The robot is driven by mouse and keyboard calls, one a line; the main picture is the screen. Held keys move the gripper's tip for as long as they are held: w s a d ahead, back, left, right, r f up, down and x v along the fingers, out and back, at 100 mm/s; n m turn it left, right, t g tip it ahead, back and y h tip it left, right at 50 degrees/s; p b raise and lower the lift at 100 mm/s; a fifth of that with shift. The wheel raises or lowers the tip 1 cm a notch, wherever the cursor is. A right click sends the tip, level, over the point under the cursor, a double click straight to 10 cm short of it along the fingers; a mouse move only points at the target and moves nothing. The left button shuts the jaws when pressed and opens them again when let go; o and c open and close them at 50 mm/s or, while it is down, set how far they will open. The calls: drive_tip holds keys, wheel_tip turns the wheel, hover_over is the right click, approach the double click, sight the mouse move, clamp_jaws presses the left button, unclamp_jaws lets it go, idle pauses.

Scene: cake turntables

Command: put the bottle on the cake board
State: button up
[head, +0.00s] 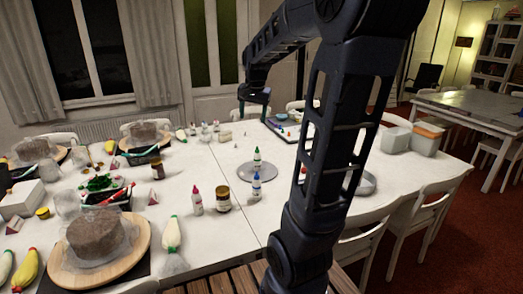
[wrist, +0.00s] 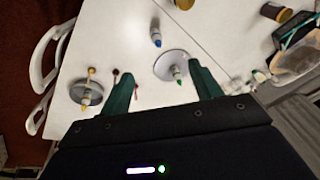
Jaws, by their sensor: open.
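A grey round board (head: 243,174), probably the cake board, lies mid-table; it also shows in the wrist view (wrist: 165,63). A white bottle with a green cap (head: 257,160) appears to stand upright on it, and shows in the wrist view (wrist: 178,74). A bottle with a blue cap (head: 256,184) stands upright near the board's front edge, apart from it in the wrist view (wrist: 156,38). A white bottle with a red cap (head: 196,201) stands further front-left. Which bottle is meant, I cannot tell. My gripper (head: 254,113) is open and empty above the table behind the board; its green fingers show in the wrist view (wrist: 162,88).
A brown jar (head: 223,200) stands beside the red-capped bottle. A cake on a wooden board (head: 135,250), piping bags and other goods crowd the left table. Another grey round stand (wrist: 84,93) bears a yellow-tipped item. Grey tubs (head: 393,140) stand at right. Chairs surround the table.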

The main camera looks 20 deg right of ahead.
drive_tip(key=s+a+f+n+t, duration=0.1)
drive_tip(key=s+a+f+n, duration=0.1)
drive_tip(key=s, duration=0.8)
drive_tip(key=s+a+f+n, duration=0.2)
drive_tip(key=s+n, duration=0.3)
drive_tip(key=s, duration=0.6)
drive_tip(key=shift+a+t, duration=0.4)
drive_tip(key=shift+a, duration=0.35)
